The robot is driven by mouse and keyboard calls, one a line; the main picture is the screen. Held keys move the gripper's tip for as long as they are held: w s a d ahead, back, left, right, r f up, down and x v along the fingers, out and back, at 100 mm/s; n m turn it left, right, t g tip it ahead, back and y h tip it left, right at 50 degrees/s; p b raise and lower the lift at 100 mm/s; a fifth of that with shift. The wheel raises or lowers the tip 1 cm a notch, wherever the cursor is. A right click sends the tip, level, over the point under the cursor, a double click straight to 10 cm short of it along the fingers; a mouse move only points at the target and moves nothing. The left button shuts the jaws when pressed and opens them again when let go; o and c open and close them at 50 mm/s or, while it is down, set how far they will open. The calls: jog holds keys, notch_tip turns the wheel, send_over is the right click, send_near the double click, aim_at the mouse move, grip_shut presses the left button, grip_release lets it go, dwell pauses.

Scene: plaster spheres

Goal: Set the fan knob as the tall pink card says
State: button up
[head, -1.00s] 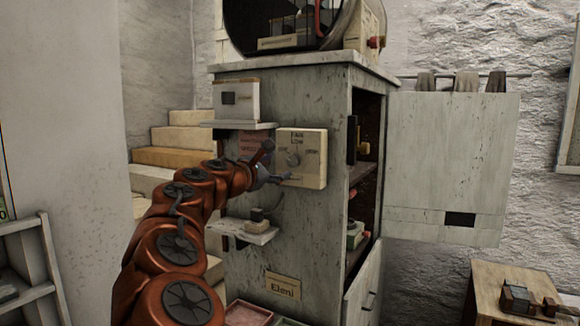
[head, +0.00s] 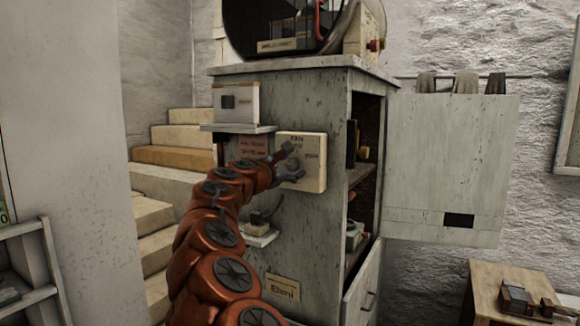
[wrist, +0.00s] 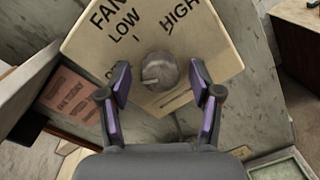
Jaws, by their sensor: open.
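The fan knob (head: 293,164) is a round grey dial on a cream panel (head: 316,147) on the cabinet's front. In the wrist view the knob (wrist: 160,70) sits between my open fingers, apart from both. The panel's labels read FAN, LOW and HIGH; a further label at left is mostly hidden by a finger. A pale mark on the knob faces lower left in that view. My gripper (head: 290,162) is open at the panel, and its fingers also show in the wrist view (wrist: 160,82).
A shelf with a switch box (head: 236,103) stands out above the card. A lower small shelf (head: 261,236) carries a small dark-topped object. The cabinet's right side is open, with a door (head: 362,290) ajar. Stairs (head: 170,157) lie behind at left.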

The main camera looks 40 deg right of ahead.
jog(key=c, duration=1.1)
jog(key=shift+c, duration=0.2)
jog(key=shift+f+m+b, duration=0.1)
jog(key=shift+m+b, duration=0.2)
jog(key=shift+b, duration=0.05)
jog(key=shift+f+m+b, duration=0.1)
jog(key=shift+m+b, duration=0.35)
jog(key=shift+m, duration=0.05)
jog(key=m+b, duration=0.7)
jog(key=m, duration=0.1)
jog(key=shift+r+m+y+b, duration=0.2)
jog(key=shift+m+y+b, duration=0.1)
jog(key=shift+m+b, duration=0.65)
